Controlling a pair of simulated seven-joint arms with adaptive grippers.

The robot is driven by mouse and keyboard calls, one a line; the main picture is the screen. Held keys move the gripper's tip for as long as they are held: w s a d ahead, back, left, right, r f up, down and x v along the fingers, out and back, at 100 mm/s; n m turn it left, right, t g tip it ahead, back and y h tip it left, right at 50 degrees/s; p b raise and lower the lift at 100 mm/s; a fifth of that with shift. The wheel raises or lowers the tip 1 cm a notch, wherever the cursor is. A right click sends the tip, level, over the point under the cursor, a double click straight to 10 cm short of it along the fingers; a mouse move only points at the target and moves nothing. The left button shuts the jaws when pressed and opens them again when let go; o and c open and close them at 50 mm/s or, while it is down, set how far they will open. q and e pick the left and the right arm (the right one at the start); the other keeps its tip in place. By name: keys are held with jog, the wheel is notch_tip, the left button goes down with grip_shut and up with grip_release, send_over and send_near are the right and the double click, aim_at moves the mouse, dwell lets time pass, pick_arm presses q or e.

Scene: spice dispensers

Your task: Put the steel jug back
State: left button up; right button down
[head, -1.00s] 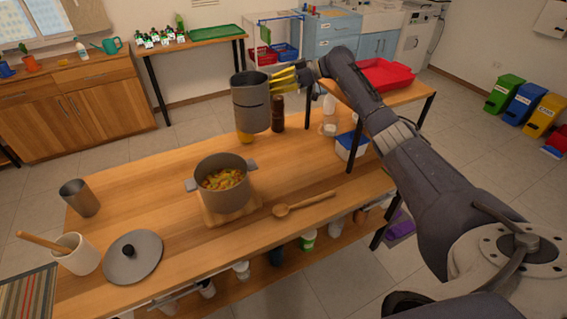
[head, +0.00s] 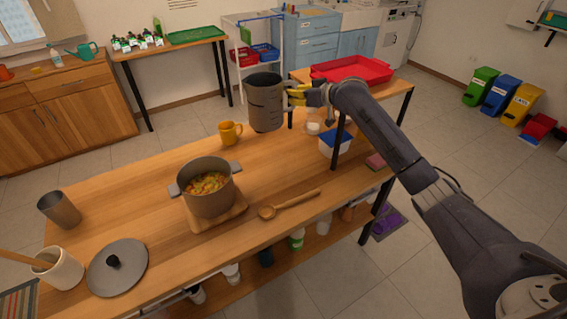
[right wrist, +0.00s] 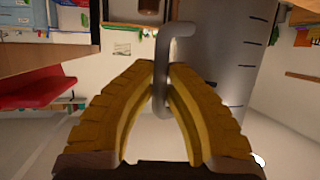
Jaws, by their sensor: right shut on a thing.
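The steel jug (head: 265,103) is a grey cylinder with dark marks on its side, held upright above the far right part of the wooden table. My right gripper (head: 297,95) comes in from the right and is shut on its handle. In the right wrist view the yellow fingers (right wrist: 168,85) close around the grey handle (right wrist: 162,60), with the jug body (right wrist: 222,50) to the right. A grey metal cup (head: 60,209) stands on the table's left end. My left gripper is not in view.
A pot of food (head: 207,188) stands on a wooden board, with a wooden spoon (head: 290,204) beside it. A yellow mug (head: 230,132) stands near the jug. A raised shelf with a red tray (head: 352,70) is at the right. The table's left middle is clear.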

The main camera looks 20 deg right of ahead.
notch_tip(320, 180, down, 19)
jog(key=shift+s+d+h, duration=0.25)
jog(key=shift+s+h, duration=0.05)
jog(key=shift+s, duration=0.05)
dwell(0.7)
jog(key=shift+f, duration=0.1)
jog(key=c, duration=1.8)
grip_release()
jog(key=shift+f, duration=0.1)
jog(key=o, duration=0.3)
jog(key=v, duration=1.2)
jog(key=shift+s+f, duration=0.1)
jog(key=shift+s, duration=0.05)
